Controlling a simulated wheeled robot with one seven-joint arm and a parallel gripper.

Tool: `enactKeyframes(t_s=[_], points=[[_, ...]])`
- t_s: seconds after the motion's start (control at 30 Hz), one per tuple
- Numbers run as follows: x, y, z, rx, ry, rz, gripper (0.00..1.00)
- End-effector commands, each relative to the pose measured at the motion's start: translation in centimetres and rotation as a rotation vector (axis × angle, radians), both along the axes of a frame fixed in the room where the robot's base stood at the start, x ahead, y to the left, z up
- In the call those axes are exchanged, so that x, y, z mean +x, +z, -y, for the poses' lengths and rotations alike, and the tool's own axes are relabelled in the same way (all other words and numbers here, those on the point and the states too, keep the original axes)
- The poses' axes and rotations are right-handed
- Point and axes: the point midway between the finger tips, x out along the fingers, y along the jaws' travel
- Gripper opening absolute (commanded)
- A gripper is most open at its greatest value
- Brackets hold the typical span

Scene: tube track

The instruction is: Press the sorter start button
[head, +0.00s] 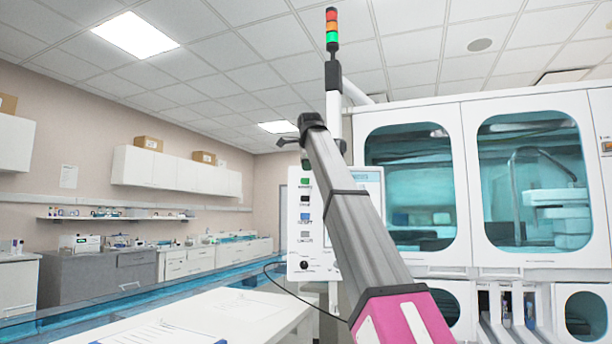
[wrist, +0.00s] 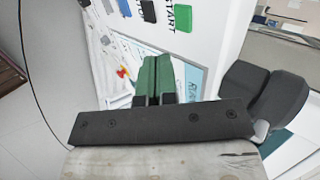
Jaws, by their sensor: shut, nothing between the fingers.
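The white control panel (head: 294,250) stands near the middle of the head view, partly covered by my arm. Its green button (head: 305,182) is the top one in a column, above black, blue and grey ones. In the wrist view the panel (wrist: 221,45) is tilted, and the green button (wrist: 183,48) sits beside the word START. My gripper (wrist: 152,60) is shut and empty. Its green fingertips appear beside the green button in the picture, apart from it; the depth gap is unclear.
A large white machine with teal windows (head: 465,185) fills the right. A light tower (head: 332,40) rises above the panel. A white table (head: 225,312) with papers lies at the lower left. A black cable (head: 275,268) hangs beside the panel.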

Motion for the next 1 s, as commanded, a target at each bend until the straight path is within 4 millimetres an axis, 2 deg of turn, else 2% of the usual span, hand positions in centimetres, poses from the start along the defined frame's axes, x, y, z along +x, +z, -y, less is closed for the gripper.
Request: enactKeyframes(t_s=[0.1, 0.33, 1.0], points=[[-1.6, 1.5, 0.1, 0.001, 0.001, 0.001, 0.00], [-3.2, 3.0, 0.2, 0.001, 0.001, 0.000, 0.00], [-3.4, 3.1, 0.2, 0.001, 0.001, -0.001, 0.00]])
